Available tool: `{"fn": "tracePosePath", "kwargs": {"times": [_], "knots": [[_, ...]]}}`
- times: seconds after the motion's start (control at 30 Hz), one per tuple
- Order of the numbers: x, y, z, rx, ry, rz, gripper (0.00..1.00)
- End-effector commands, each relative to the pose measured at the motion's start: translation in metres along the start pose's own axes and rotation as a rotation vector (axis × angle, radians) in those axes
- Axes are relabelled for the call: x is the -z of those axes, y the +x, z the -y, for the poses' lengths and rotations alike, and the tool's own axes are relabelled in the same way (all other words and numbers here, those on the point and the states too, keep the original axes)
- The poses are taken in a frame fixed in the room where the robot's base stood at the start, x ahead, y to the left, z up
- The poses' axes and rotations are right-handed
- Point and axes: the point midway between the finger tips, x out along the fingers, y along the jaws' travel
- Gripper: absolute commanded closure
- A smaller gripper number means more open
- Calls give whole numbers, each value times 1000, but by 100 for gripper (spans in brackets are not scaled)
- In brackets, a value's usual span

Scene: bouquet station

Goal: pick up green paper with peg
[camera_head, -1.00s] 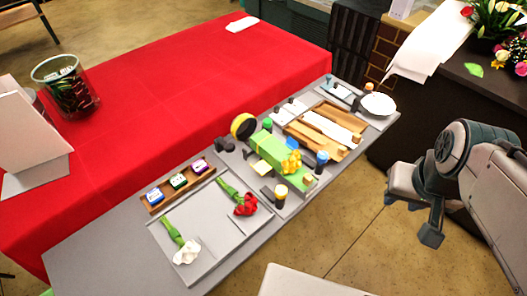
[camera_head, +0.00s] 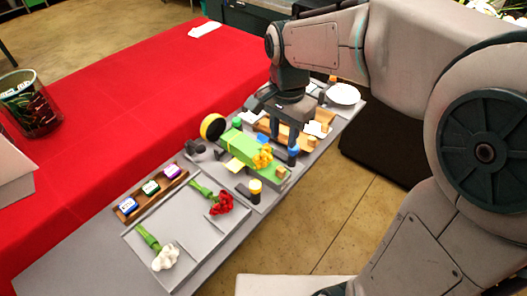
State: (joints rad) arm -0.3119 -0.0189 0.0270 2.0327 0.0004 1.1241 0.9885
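I cannot tell for sure which piece is the peg. My gripper (camera_head: 276,126) points down over the board, just behind and right of the green paper. Its fingers look apart, with nothing seen between them. It hides part of the wooden tray behind it. Contact with anything below cannot be made out.
A blue-capped post (camera_head: 293,152), a yellow-capped post (camera_head: 255,188) and a black and yellow roll (camera_head: 212,127) stand around the paper. Red (camera_head: 221,203) and white (camera_head: 165,258) flowers lie on a grey tray at the front. The red table (camera_head: 110,115) behind is mostly clear.

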Motion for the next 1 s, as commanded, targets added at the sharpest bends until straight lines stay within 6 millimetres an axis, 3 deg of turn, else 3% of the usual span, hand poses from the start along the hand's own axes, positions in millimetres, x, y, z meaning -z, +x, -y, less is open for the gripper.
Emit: {"fn": "tracePosePath", "kwargs": {"times": [0.4,0.67,1.0], "knots": [[0,71,2,-7,12,4,67],[1,90,3,-5,11,3,67],[6,133,5,-6,11,4,67]]}}
